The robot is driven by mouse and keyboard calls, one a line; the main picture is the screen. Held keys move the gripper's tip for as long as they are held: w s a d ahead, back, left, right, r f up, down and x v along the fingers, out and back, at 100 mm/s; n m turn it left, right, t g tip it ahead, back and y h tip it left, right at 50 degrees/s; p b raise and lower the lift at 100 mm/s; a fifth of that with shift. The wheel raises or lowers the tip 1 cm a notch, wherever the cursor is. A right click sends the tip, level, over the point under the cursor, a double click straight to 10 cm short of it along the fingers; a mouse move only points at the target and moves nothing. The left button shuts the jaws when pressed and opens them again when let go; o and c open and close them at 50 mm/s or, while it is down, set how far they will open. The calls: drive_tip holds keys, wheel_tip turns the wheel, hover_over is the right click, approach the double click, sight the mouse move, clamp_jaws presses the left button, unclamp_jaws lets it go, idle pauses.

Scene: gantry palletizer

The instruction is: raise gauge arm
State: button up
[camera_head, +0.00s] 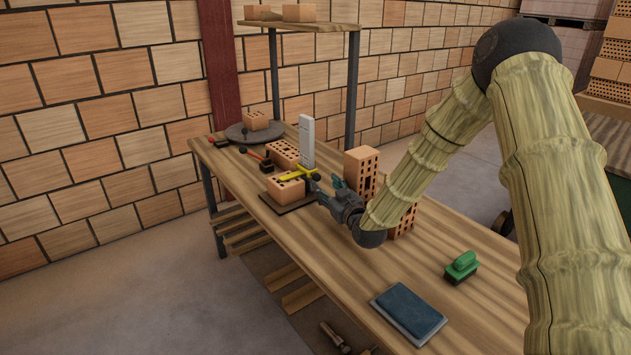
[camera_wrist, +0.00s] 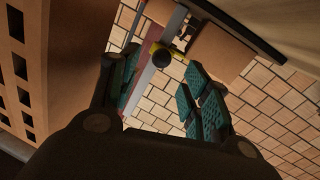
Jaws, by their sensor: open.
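The gauge arm (camera_head: 299,174) is a yellow bar on an upright pale grey post (camera_head: 307,143), set low over a brick (camera_head: 286,191) on a dark base plate (camera_head: 287,203). A dark round knob (camera_wrist: 163,55) shows at the yellow arm in the wrist view. My gripper (camera_head: 322,190) is open, just right of the gauge. In the wrist view its teal-padded fingers (camera_wrist: 161,66) lie apart, with the knob between them in the picture. I cannot tell whether they touch it. The gripper hides part of the base plate.
Hollow bricks (camera_head: 361,170) stand close behind and beside my gripper; one fills the left of the wrist view (camera_wrist: 22,70). A green-handled brush (camera_head: 461,267) and blue book (camera_head: 408,312) lie at the bench's near end.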

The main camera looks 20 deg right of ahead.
sight(318, 179)
drive_tip(key=shift+w+a, duration=0.2)
drive_tip(key=shift+w, duration=0.7)
drive_tip(key=shift+w+a, duration=0.15)
drive_tip(key=shift+w, duration=0.8)
drive_tip(key=shift+w+a, duration=0.2)
drive_tip(key=shift+w, duration=0.7)
